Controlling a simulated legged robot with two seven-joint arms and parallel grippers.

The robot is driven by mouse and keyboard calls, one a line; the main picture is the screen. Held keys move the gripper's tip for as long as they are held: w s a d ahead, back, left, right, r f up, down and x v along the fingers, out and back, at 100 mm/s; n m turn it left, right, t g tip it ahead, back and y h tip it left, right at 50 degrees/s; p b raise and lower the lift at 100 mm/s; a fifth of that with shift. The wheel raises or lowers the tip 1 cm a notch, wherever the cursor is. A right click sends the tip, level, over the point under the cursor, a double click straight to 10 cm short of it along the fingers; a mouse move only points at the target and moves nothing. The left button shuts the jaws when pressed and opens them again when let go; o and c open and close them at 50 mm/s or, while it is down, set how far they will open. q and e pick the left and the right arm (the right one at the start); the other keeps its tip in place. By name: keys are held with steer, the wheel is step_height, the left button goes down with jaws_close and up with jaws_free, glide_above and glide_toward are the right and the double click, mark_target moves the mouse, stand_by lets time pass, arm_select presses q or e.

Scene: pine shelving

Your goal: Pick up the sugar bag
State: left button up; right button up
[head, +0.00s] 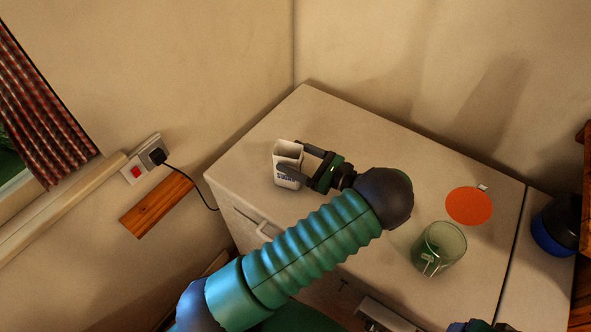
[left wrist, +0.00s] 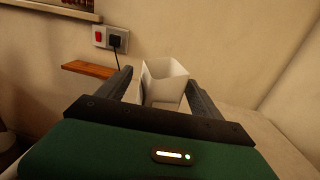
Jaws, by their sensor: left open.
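The sugar bag (head: 288,152) is a small white open-topped bag with dark lettering. It stands upright on the pale cabinet top (head: 310,105), towards its left side in the head view. My left gripper (head: 293,161) is open, with its fingers reaching around the bag from the right. In the left wrist view the bag (left wrist: 164,83) shows between the two open fingers of the left gripper (left wrist: 158,85). I cannot tell whether either finger touches it. The lower part of the bag is hidden behind the gripper in the wrist view. My right gripper is not clearly seen.
A green-tinted glass (head: 438,249) with a tag and an orange round mat (head: 469,206) are on the right of the top. A dark blue object (head: 557,224) stands at the right edge. A wall socket with a plug (head: 148,162) and a wooden strip (head: 157,205) are at left.

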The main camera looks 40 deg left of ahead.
arm_select(q)
steer(key=shift+a+f, duration=0.1)
steer(key=shift+a, duration=0.35)
steer(key=c, duration=0.5)
steer(key=shift+c, duration=1)
steer(key=shift+d, duration=0.4)
jaws_close()
steer(key=shift+a, duration=0.1)
arm_select(e)
steer(key=shift+a, duration=0.2)
arm_select(q)
steer(key=shift+a, duration=0.2)
arm_select(e)
steer(key=shift+a, duration=0.2)
steer(key=shift+r, duration=0.15)
